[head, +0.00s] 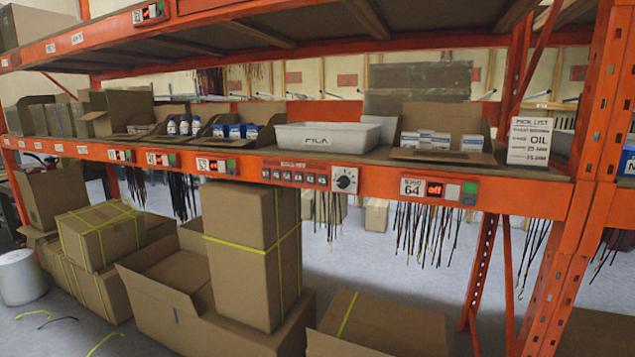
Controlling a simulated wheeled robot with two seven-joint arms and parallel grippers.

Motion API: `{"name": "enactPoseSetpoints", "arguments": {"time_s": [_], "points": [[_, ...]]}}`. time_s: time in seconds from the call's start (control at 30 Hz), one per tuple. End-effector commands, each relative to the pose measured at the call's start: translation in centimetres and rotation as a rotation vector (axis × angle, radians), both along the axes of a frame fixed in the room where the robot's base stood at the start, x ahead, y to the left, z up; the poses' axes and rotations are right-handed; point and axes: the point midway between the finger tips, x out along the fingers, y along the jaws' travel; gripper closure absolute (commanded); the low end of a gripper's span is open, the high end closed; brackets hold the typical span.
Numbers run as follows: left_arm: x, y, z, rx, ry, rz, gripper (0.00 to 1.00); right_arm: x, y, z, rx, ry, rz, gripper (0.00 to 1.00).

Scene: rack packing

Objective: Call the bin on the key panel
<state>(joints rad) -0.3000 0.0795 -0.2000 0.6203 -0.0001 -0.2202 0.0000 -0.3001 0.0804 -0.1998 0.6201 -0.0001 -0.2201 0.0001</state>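The key panel (294,175) is a row of small grey keys under a small label, set on the front of the orange shelf beam near the middle. A round black dial (344,180) on a pale plate sits just right of the keys. A white bin (265,131) with a dark-lettered label stands on the shelf above the panel. Neither of my grippers is in view, and nothing touches the keys.
A beam module marked 64 (411,187) has a red display and a green button. Open cartons (435,118) with small boxes and bottles line the shelf. Strapped cartons (250,240) stand below. Black ties (428,222) hang under the beam. An orange upright (590,160) rises at right.

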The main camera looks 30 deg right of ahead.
Motion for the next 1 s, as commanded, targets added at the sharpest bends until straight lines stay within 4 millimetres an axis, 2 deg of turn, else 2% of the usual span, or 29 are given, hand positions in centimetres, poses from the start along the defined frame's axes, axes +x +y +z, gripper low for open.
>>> {"name": "enactPoseSetpoints", "arguments": {"time_s": [0.43, 0.47, 0.5, 0.57, 0.6, 1.0], "points": [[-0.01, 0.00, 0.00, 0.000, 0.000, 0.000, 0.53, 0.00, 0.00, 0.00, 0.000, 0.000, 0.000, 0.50], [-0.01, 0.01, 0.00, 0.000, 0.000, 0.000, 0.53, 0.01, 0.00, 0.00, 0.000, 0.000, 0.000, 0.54], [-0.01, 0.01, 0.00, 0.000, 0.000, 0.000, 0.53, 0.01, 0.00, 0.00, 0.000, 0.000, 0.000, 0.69], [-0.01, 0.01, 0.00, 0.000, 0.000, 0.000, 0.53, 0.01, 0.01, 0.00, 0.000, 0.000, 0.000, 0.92], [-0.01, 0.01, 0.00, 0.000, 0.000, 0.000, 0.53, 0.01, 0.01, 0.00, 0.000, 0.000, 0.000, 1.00], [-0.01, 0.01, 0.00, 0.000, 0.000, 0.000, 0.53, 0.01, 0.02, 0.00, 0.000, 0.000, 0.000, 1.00]]}}
